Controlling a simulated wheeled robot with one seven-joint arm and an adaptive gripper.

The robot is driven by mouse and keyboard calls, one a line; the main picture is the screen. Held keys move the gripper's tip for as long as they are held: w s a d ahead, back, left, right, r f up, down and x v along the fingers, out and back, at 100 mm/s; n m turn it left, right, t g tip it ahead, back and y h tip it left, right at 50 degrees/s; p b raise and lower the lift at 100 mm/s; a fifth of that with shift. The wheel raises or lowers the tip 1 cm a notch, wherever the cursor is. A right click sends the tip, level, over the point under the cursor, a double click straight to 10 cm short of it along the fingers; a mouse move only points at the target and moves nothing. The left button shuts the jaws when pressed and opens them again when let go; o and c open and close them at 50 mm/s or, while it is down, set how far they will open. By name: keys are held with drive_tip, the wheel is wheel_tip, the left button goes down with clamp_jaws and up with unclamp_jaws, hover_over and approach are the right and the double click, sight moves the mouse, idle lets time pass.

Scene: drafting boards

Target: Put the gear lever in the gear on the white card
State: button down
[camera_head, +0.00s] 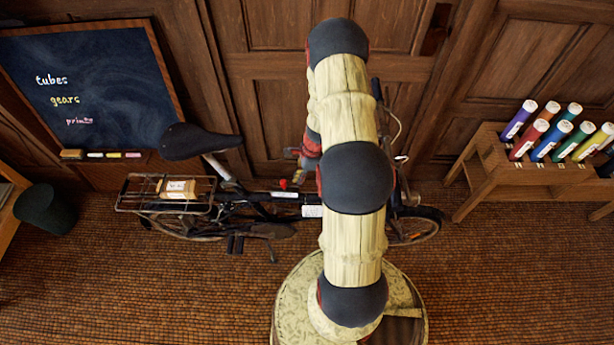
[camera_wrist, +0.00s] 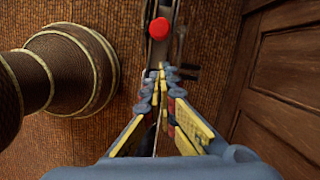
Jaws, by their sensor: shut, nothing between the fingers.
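The gear lever shows as a small red knob (camera_head: 283,184) on the bicycle's dark frame, beside the saddle post. In the wrist view, the red knob (camera_wrist: 159,28) sits on a greyish bar, just beyond my fingertips and apart from them. My gripper (camera_wrist: 164,68) is shut and empty, its fingers pointing toward the knob. A white card (camera_head: 285,195) lies along the frame just below the knob, and a second white card (camera_head: 312,211) is to its right, partly next to my arm. Their writing is too small to read. My arm hides the middle of the bicycle.
The bicycle (camera_head: 225,196) stands against a panelled wooden wall, with a packet (camera_head: 177,189) in its rear rack. A chalkboard (camera_head: 85,85) reads "tubes", "gears" and a third, less clear word. A wooden rack (camera_head: 500,170) of coloured tubes stands right.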

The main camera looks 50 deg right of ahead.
sight(282, 181)
drive_tip(key=shift+w+a, duration=0.55)
drive_tip(key=shift+a, duration=0.25)
drive_tip(key=w+a+p, duration=0.1)
drive_tip(key=w+a+r+p, duration=0.1)
drive_tip(key=w+a+p, duration=0.1)
drive_tip(key=shift+w+r, duration=0.15)
drive_tip(key=shift+w, duration=0.15)
drive_tip(key=shift+w+a, duration=0.3)
drive_tip(key=shift+f, duration=0.2)
drive_tip(key=w+p+v, duration=0.1)
drive_tip(key=p+v, duration=0.3)
drive_tip(key=v, duration=0.7)
drive_tip(key=shift+w+a+r+p, duration=0.25)
drive_tip(key=shift+w+r+p, duration=0.15)
